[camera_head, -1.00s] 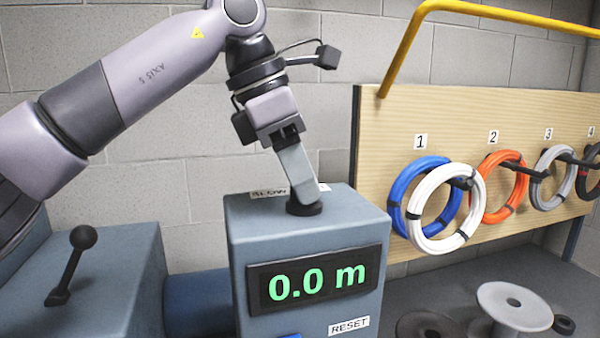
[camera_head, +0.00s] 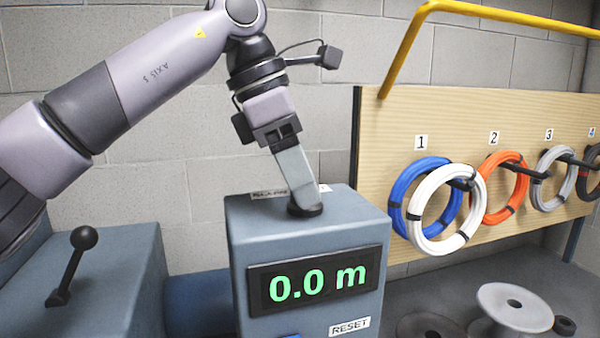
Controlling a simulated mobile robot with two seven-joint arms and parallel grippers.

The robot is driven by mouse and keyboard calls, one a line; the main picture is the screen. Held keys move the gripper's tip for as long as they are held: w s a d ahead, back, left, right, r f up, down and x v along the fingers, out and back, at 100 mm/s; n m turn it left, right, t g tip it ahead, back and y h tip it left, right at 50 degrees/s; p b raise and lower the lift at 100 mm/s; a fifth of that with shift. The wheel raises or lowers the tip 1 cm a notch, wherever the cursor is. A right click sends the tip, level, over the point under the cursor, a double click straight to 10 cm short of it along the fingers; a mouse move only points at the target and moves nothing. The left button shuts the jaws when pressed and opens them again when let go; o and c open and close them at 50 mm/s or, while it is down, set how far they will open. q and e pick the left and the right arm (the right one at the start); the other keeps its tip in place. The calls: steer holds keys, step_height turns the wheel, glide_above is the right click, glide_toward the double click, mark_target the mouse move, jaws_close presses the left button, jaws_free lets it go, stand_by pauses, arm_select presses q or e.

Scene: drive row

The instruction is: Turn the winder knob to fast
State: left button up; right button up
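The winder knob (camera_head: 305,211) is a low black round knob on top of the blue-grey box (camera_head: 238,262). A small white label (camera_head: 268,194) lies behind it, partly hidden by the gripper, and I cannot read it. My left gripper (camera_head: 304,200) points down with its fingertips at the knob. The fingers overlap from this side, so I cannot tell whether they are closed on it. The box's display (camera_head: 316,281) reads 0.0 m in green. My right gripper is not in view.
A lever with a black ball (camera_head: 83,238) stands on a box at left. Blue and white coils (camera_head: 447,238) hang at peg 1 on a wooden board (camera_head: 400,115), other coils further right. A grey spool (camera_head: 514,305) stands at lower right. A RESET label (camera_head: 349,327) is below the display.

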arm_select(q)
steer(key=v, duration=0.7)
steer(key=shift+r, duration=0.1)
steer(key=shift+s, duration=0.1)
stand_by(0.4)
